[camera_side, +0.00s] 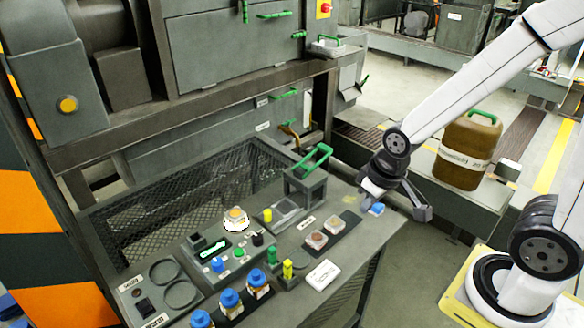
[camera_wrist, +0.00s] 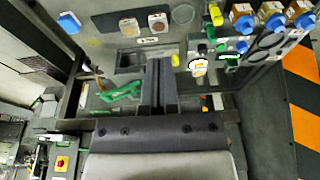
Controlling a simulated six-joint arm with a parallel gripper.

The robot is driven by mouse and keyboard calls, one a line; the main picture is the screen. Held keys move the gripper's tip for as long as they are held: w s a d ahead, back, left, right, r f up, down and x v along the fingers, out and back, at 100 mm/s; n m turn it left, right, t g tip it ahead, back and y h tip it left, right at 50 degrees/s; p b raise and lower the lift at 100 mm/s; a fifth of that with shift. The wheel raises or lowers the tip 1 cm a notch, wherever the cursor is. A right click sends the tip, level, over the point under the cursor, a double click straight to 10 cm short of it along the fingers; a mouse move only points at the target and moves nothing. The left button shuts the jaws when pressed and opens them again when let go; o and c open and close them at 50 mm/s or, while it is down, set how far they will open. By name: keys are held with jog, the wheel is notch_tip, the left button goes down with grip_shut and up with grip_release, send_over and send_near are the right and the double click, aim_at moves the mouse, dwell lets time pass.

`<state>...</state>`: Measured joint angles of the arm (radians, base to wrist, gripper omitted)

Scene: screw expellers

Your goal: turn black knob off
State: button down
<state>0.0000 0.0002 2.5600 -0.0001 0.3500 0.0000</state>
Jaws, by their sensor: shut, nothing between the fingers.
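The black knob (camera_side: 257,240) is a small dark knob on the raised control panel in the side view, beside a green button (camera_side: 239,252) and a blue knob (camera_side: 218,264). Its turn position is too small to read, and I cannot pick it out for certain in the wrist view. My gripper (camera_side: 369,193) is over the right end of the table, well to the right of the knob and apart from it. In the wrist view my gripper (camera_wrist: 158,62) has its dark fingers together, with nothing held.
A green-handled frame (camera_side: 306,178) stands between my gripper and the panel. An orange-topped button (camera_side: 235,216), a yellow peg (camera_side: 267,214) and several blue-capped bottles (camera_side: 230,300) surround the knob. A blue-topped item (camera_side: 376,209) lies beneath my gripper.

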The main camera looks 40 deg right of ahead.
jog(key=c, duration=0.7)
grip_release()
jog(key=shift+w, duration=0.1)
jog(key=o, duration=0.4)
jog(key=shift+w+a, duration=0.1)
jog(key=shift+w, duration=0.2)
jog(key=shift+o, duration=0.2)
jog(key=w+a+f+m, duration=0.1)
jog(key=w+a, duration=0.1)
jog(key=w, duration=0.4)
jog(key=w+a+f+m+g, duration=0.1)
jog(key=w+a+f+m, duration=0.1)
jog(key=w, duration=0.5)
jog(key=shift+f, duration=0.15)
jog(key=m+g, duration=0.2)
jog(key=m, duration=0.1)
send_over(257, 237)
jog(key=f, duration=0.8)
jog(key=shift+s+d+f, duration=0.1)
jog(key=shift+s+f, duration=0.1)
jog(key=shift+f, duration=0.2)
jog(key=shift+w+a+f+m, duration=0.3)
jog(key=shift+f+m, duration=0.1)
jog(key=shift+f, duration=0.1)
jog(key=shift+s+d+f, duration=0.1)
jog(key=shift+d+f, duration=0.05)
jog(key=shift+f, duration=3.75)
